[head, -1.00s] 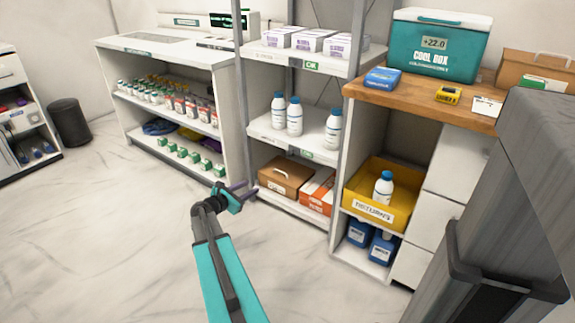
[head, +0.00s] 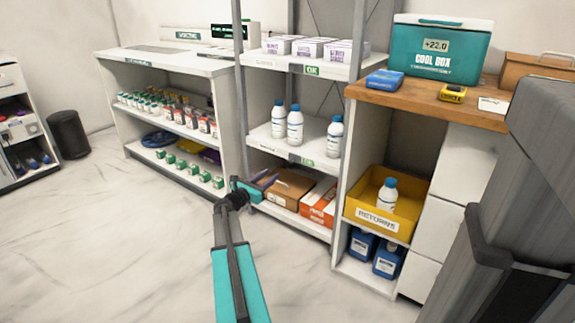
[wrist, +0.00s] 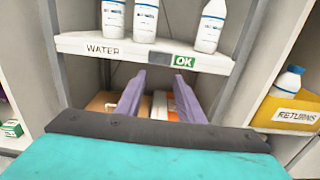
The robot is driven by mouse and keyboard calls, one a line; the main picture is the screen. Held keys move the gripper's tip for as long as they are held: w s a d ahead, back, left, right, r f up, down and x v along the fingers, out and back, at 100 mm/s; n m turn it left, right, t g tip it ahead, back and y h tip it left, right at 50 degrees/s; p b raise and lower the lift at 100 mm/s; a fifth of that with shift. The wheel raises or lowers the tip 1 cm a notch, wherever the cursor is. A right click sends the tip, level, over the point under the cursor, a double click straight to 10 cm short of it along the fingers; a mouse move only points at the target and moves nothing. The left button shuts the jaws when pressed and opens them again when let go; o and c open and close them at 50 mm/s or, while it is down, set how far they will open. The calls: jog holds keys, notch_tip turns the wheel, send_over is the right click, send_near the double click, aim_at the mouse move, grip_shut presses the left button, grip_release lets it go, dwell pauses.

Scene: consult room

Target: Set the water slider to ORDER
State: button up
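The water slider (wrist: 183,61) is on the front edge of the middle shelf, right of the printed word WATER (wrist: 103,49). In the head view the slider (head: 306,162) is a small green patch below the white bottles. My gripper (wrist: 159,75) is open and empty, its two purple fingers apart. In the wrist view the fingertips appear just below the shelf edge, near the slider; I cannot tell whether they touch anything. In the head view my gripper (head: 256,184) is low in front of the rack.
White bottles (head: 294,128) with blue caps stand on the middle shelf. A brown box (head: 287,188) and an orange-white box (head: 317,203) sit on the bottom shelf. A yellow RETURNS bin (head: 361,211) is to the right. Another OK slider (head: 312,69) is above.

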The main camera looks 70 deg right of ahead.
aim_at(291, 161)
jog(key=b+x, duration=0.4)
jog(key=x, duration=0.9)
jog(key=shift+s+d, duration=0.1)
jog(key=shift+d, duration=0.25)
jog(key=shift+c, duration=0.5)
grip_shut()
